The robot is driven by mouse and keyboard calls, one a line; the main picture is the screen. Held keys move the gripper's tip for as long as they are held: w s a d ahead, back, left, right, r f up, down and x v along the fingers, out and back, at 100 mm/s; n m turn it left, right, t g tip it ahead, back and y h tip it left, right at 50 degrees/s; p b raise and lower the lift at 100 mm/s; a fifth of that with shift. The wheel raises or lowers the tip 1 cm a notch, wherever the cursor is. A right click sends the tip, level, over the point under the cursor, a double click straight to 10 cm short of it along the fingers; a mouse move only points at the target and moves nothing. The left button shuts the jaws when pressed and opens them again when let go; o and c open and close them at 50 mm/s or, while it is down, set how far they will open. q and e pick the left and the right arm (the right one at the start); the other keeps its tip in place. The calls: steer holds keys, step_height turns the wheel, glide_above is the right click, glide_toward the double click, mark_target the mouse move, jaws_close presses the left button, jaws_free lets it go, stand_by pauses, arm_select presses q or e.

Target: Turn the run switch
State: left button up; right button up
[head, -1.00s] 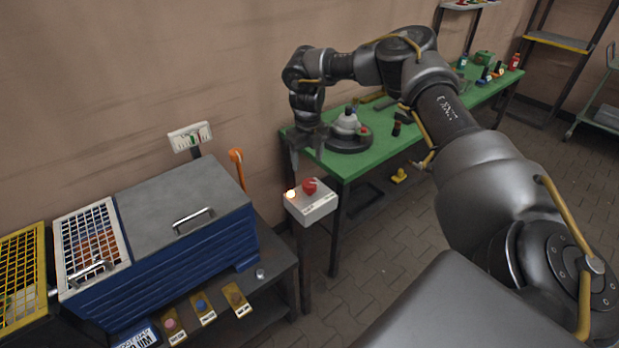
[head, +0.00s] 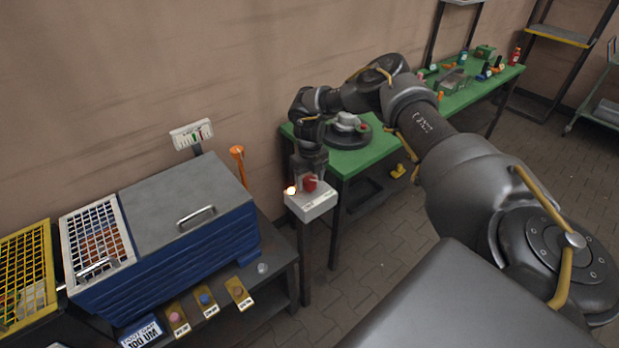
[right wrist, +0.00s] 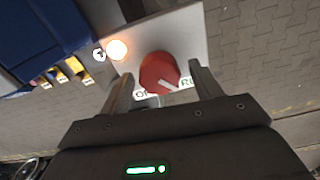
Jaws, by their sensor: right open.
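The run switch is a red rotary knob (head: 310,183) on top of a pale grey box (head: 313,205) on a dark post. In the right wrist view the knob (right wrist: 160,73) has a white pointer line, which points down and right between the partly hidden "OF…" label and the green "RU…" label. A lit lamp (head: 291,190) glows beside the knob. My right gripper (head: 310,178) is open and points down over the box. Its fingers stand on either side of the knob, with gaps visible in the wrist view (right wrist: 162,85). My left gripper is not in view.
A blue cabinet (head: 170,260) with a grey lid and mesh guard stands at the left. An orange lever (head: 238,160) rises behind it. A green workbench (head: 365,155) with a round dark fixture is behind my arm.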

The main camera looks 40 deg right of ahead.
steer(key=shift+f, duration=0.2)
steer(key=shift+c, duration=0.3)
steer(key=c, duration=0.9)
